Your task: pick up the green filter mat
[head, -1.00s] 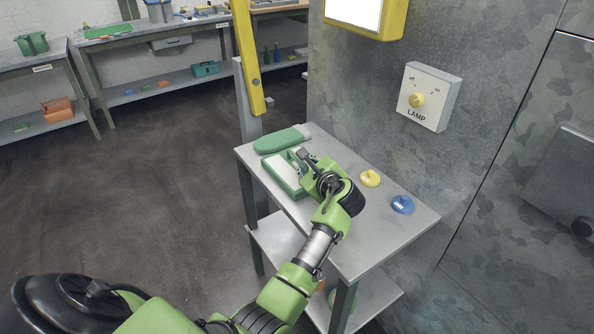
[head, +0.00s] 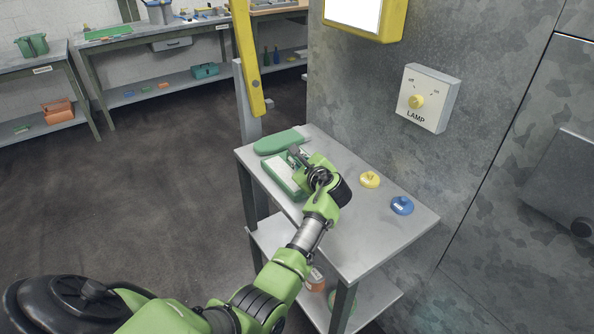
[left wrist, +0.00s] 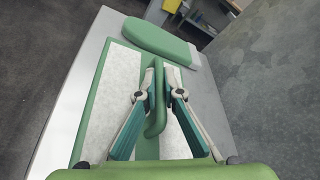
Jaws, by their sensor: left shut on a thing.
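The green filter mat (head: 284,178) is a flat white panel in a green frame, lying on the grey side table in the head view. In the left wrist view the mat (left wrist: 82,110) fills the lower middle, with a raised green handle bar (left wrist: 157,105) across it. My left gripper (head: 297,154) is over the mat in the head view. In the left wrist view my left gripper (left wrist: 160,75) has a finger on each side of the bar and is shut on it. My arm hides part of the mat. My right gripper is not in view.
A rounded green object (head: 282,141) with a pale end lies just behind the mat. A yellow knob-like piece (head: 370,180) and a blue one (head: 402,205) sit on the table (head: 385,243) to the right. A grey wall with a lamp switch (head: 428,98) stands behind.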

